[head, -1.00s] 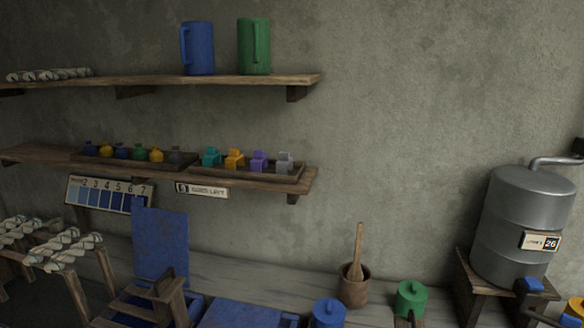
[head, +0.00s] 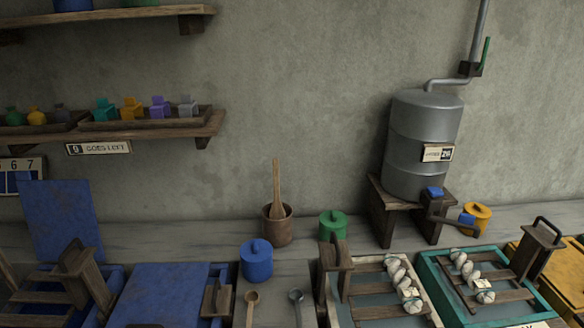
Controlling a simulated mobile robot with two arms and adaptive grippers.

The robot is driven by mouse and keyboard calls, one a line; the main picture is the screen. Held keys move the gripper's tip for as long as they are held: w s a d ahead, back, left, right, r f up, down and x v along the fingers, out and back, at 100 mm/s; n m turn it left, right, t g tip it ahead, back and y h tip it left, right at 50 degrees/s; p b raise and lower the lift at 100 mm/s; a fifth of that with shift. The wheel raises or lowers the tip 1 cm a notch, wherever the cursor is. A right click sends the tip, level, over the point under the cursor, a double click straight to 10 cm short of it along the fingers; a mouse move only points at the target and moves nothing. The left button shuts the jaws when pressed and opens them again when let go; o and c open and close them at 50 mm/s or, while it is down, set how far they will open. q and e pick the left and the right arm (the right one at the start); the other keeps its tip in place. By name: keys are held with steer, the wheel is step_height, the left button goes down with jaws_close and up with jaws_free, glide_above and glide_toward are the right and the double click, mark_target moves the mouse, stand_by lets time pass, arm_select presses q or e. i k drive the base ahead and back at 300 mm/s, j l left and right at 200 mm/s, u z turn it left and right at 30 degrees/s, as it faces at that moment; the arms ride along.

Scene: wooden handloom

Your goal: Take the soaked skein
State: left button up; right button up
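Two white twisted skeins with small tags lie on wooden slats over vats at the lower right. One skein (head: 402,282) is over the pale-rimmed vat (head: 432,313). The other skein (head: 474,277) is over the teal-rimmed vat (head: 428,270). I cannot tell from their look which skein is soaked. Neither of my grippers is in view.
A metal tank (head: 421,150) stands on a wooden stool (head: 390,212) behind the vats. A blue lidded pot (head: 256,262), a green pot (head: 333,226) and a wooden mortar with pestle (head: 277,226) stand left of them. Blue vats (head: 155,290) are further left, a yellow vat (head: 560,270) at the right edge.

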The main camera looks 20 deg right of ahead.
mark_target(411, 304)
steer(key=z, duration=1.35)
steer(key=l+u, duration=0.1)
steer(key=u, duration=0.45)
steer(key=l+u, duration=0.3)
steer(key=l, duration=0.15)
steer(key=k+l+u, duration=0.1)
steer(key=l+u, duration=0.25)
steer(key=k+l+u, duration=0.15)
steer(key=l+u, duration=0.15)
steer(key=l, duration=0.15)
